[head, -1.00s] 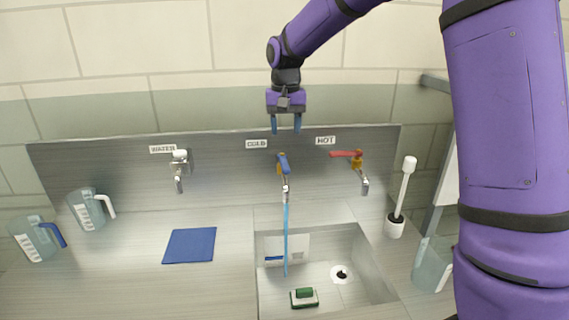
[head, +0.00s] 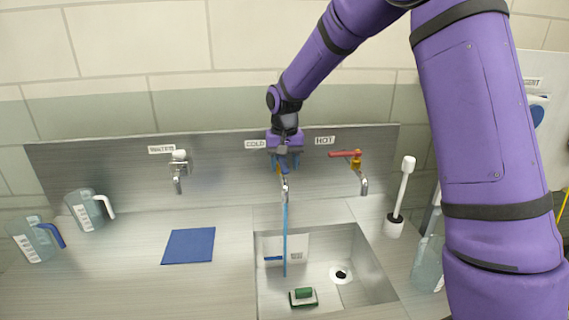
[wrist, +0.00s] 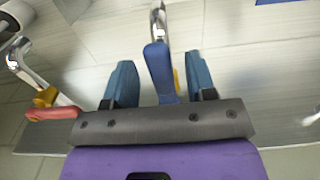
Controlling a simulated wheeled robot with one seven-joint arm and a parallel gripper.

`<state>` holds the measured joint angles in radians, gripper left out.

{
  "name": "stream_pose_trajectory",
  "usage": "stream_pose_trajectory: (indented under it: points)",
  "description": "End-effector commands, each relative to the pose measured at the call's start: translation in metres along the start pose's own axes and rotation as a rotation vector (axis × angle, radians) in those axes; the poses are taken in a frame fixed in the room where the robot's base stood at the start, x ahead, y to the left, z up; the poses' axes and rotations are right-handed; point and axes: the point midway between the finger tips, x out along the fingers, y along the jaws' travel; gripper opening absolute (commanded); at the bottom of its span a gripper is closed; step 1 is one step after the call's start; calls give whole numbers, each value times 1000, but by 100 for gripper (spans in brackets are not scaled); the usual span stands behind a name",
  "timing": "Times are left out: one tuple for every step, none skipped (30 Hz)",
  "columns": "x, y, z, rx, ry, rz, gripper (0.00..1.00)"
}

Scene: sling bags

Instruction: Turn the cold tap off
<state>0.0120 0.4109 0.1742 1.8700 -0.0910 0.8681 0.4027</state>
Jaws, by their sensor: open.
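The cold tap, with a blue lever (wrist: 159,70), is under the COLD label (head: 255,144). Blue water (head: 285,240) runs from its spout (head: 285,193) into the sink. My gripper (head: 285,166) is at the cold tap in the head view and hides part of the lever. In the wrist view my gripper (wrist: 159,85) is open, with one blue finger on each side of the lever. A gap shows between the lever and each finger.
The hot tap with a red lever (head: 345,154) is close on the right. The WATER tap (head: 179,165) is further left. The sink (head: 380,285) holds a green scrubber (head: 303,297).

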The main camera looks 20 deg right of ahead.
Motion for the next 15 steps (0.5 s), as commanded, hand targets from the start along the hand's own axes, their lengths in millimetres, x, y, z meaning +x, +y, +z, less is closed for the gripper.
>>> stream_pose_trajectory:
  points:
    - [0,0,0,0,0,0,51]
    - [0,0,0,0,0,0,51]
    - [0,0,0,0,0,0,51]
    - [0,0,0,0,0,0,51]
    - [0,0,0,0,0,0,49]
    - [0,0,0,0,0,0,40]
    - [0,0,0,0,0,0,33]
    - [0,0,0,0,0,0,26]
    - [0,0,0,0,0,0,17]
    - [0,0,0,0,0,0,10]
    - [0,0,0,0,0,0,3]
    - [0,0,0,0,0,0,0]
    - [0,0,0,0,0,0,0]
    - [0,0,0,0,0,0,0]
    - [0,0,0,1,0,0,0]
